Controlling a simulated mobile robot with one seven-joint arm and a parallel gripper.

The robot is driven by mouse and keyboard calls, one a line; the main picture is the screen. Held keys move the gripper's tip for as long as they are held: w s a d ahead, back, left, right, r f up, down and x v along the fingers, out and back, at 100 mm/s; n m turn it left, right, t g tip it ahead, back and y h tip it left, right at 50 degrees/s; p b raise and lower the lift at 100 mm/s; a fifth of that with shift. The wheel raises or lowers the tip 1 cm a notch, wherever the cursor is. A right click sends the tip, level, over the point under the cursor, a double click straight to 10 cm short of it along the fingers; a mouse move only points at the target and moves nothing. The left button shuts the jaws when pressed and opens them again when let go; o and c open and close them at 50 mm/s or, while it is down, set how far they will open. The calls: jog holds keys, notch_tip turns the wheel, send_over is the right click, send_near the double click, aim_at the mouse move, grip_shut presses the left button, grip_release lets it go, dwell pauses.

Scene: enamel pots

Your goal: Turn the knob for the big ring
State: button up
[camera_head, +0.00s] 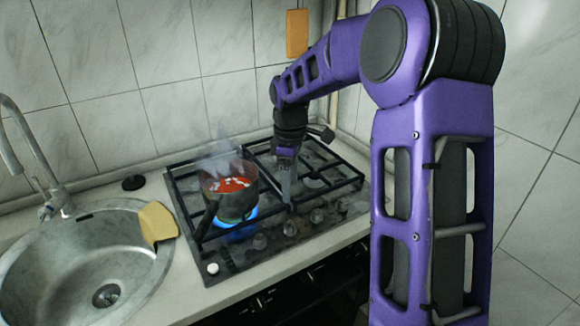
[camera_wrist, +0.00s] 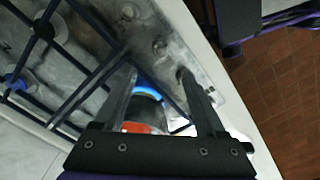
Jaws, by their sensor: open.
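A row of dark knobs runs along the front of the gas hob (camera_head: 245,265); knobs show at the left (camera_head: 260,242), in the middle (camera_head: 290,228) and further right (camera_head: 317,215). My gripper (camera_head: 288,200) points down over the hob, right of the pot and behind the knobs. In the wrist view my gripper (camera_wrist: 156,75) is open with nothing between its fingers. One knob (camera_wrist: 160,45) lies beyond the fingertips, and another is partly hidden by the right finger. A pot (camera_head: 230,190) with red contents stands over a lit blue flame (camera_head: 235,225). I cannot tell which knob serves the big ring.
Black pan supports (camera_head: 180,195) stand up around the pot, and steam rises from it. A steel sink (camera_head: 85,265) with a yellow cloth (camera_head: 158,222) on its rim is at the left. Tiled walls close the back and right. The counter front is narrow.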

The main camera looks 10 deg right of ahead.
notch_tip(320, 180, up, 5)
jog(key=shift+f, duration=0.1)
dwell(0.4)
